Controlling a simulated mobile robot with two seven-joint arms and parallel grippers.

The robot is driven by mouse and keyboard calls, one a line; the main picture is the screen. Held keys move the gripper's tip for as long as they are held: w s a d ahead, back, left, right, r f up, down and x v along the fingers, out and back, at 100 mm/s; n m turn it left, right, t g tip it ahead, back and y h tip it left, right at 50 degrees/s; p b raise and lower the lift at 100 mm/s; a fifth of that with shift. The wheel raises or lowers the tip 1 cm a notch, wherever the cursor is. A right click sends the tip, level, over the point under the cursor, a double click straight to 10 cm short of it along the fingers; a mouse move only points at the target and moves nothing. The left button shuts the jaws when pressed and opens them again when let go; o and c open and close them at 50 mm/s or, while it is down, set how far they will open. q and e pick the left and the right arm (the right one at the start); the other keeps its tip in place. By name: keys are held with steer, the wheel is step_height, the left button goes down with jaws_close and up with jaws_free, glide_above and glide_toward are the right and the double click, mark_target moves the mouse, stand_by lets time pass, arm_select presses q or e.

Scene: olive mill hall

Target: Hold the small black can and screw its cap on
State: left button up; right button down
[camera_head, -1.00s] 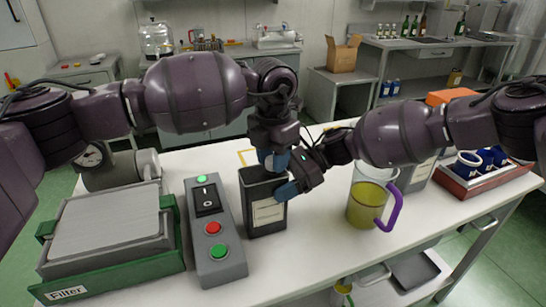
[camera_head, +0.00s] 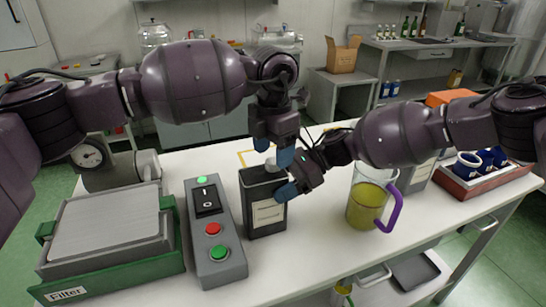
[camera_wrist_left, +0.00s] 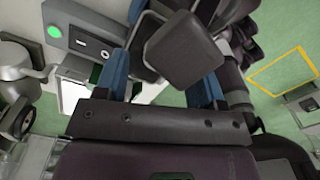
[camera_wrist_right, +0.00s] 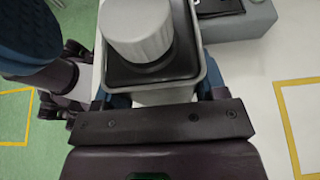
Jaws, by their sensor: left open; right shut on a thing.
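The small black can (camera_head: 263,205), with a pale label, stands upright on the white table in the head view. My right gripper (camera_head: 288,190) is shut on its body from the right; in the right wrist view its blue fingers flank the can (camera_wrist_right: 187,60). A grey ribbed cap (camera_wrist_right: 138,30) sits on the can's top; I cannot tell how tight it is. The cap also shows in the head view (camera_head: 271,164). My left gripper (camera_head: 274,150) is open just above the cap.
A grey switch box (camera_head: 216,235) stands close left of the can, with a green filter tray (camera_head: 115,260) beyond it. A jug of yellow-green liquid (camera_head: 366,205) with a purple handle stands to the right. A crate with blue items (camera_head: 485,182) is at far right.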

arm_select(q)
step_height(320, 180, up, 10)
stand_by(0.4)
steer(key=shift+f, duration=0.1)
arm_select(e)
steer(key=shift+c, duration=0.5)
jaws_free()
arm_select(q)
steer(key=shift+w+f+b, duration=0.1)
steer(key=shift+f+b, duration=0.2)
steer(key=shift+f, duration=0.35)
arm_select(e)
steer(key=v, duration=1)
steer(key=shift+d, duration=0.35)
steer(key=shift+w+r, duration=0.1)
steer(key=shift+r, duration=0.1)
